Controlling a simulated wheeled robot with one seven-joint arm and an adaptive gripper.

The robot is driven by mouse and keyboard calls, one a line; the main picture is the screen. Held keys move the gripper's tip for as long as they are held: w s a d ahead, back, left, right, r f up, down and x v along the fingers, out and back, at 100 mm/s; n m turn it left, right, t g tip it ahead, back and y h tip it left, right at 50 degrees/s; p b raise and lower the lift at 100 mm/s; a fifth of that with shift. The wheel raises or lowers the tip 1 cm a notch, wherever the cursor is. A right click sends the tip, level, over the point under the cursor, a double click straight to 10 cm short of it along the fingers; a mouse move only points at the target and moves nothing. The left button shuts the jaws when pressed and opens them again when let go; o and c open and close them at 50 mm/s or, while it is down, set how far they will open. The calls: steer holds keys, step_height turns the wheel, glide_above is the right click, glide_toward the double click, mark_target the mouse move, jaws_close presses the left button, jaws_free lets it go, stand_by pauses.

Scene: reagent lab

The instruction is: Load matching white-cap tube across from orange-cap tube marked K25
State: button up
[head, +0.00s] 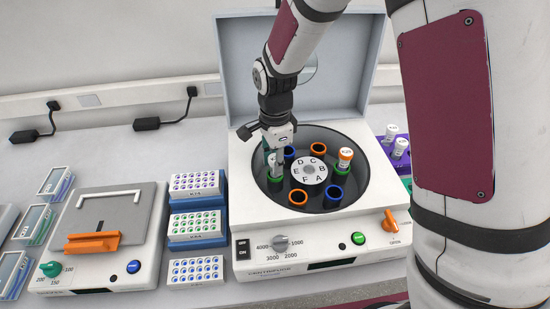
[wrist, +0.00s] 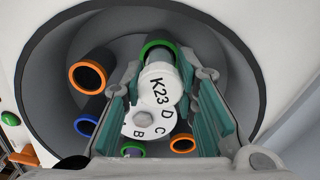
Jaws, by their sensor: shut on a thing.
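The open centrifuge (head: 245,211) has a dark round rotor chamber with lettered hub (head: 310,176) and colored slot rings. My gripper (head: 277,152) is shut on a white-cap tube (head: 272,160) at the green-ringed slot by letter E. In the wrist view the white cap (wrist: 158,85) reads K23 between the fingers (wrist: 150,100), and the green ring (wrist: 158,47) shows just behind it. I cannot tell how deep the tube sits. The orange-cap tube (head: 345,157) stands across the hub in the green-ringed slot by B; its mark is too small to read surely.
Orange rings (head: 298,197) and blue rings (head: 333,193) mark empty slots. The lid (head: 230,60) stands open behind. A purple rack with white-cap tubes (head: 400,147) is at right.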

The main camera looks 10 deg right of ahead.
steer(key=o, duration=0.8)
steer(key=o, duration=0.6)
steer(key=shift+r+p, duration=1.35)
steer(key=shift+r, duration=2.7)
